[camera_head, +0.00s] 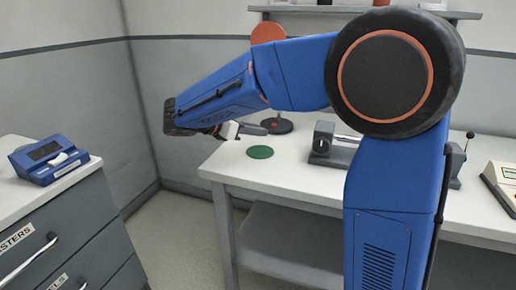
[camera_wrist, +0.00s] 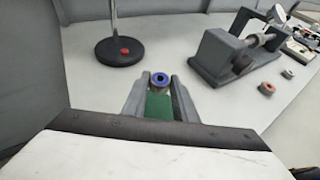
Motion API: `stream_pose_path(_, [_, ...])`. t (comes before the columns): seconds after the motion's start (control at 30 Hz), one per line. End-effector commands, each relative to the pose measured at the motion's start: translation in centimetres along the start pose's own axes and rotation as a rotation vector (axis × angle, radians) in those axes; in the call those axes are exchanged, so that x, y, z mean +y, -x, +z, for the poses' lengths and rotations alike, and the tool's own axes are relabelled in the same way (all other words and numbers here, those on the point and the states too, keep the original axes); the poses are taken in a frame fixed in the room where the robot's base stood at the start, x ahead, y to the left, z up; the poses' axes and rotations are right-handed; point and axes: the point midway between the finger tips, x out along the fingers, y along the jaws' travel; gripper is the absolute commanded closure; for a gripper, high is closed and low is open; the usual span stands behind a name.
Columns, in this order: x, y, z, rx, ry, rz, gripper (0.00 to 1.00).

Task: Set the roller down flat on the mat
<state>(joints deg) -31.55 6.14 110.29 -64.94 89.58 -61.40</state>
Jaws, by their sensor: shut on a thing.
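The roller (camera_wrist: 159,79) shows its blue ring-shaped end with a dark hole in the wrist view. My gripper (camera_wrist: 160,84) is shut on it, one grey finger on each side. The green mat (camera_wrist: 158,107) shows between the fingers in the wrist view, past the roller's near side. In the head view the round, flat green mat (camera_head: 260,152) lies on the white bench, and my gripper (camera_head: 262,129) is above and beyond it, pointing right. The roller cannot be made out in the head view. The gap between roller and mat is hard to judge.
A blue device (camera_head: 48,158) sits on the left cabinet.

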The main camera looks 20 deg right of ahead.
Motion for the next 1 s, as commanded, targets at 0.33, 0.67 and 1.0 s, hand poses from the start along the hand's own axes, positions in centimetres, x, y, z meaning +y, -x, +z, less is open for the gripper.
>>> stream_pose_path(0.33, [0.0, -1.2, -3.0, 0.0, 0.002, 0.0, 1.0])
stream_pose_path(0.67, [0.0, -2.5, -6.0, 0.0, 0.001, 0.0, 1.0])
stream_pose_path(1.0, [0.0, -2.5, -6.2, 0.0, 0.001, 0.0, 0.72])
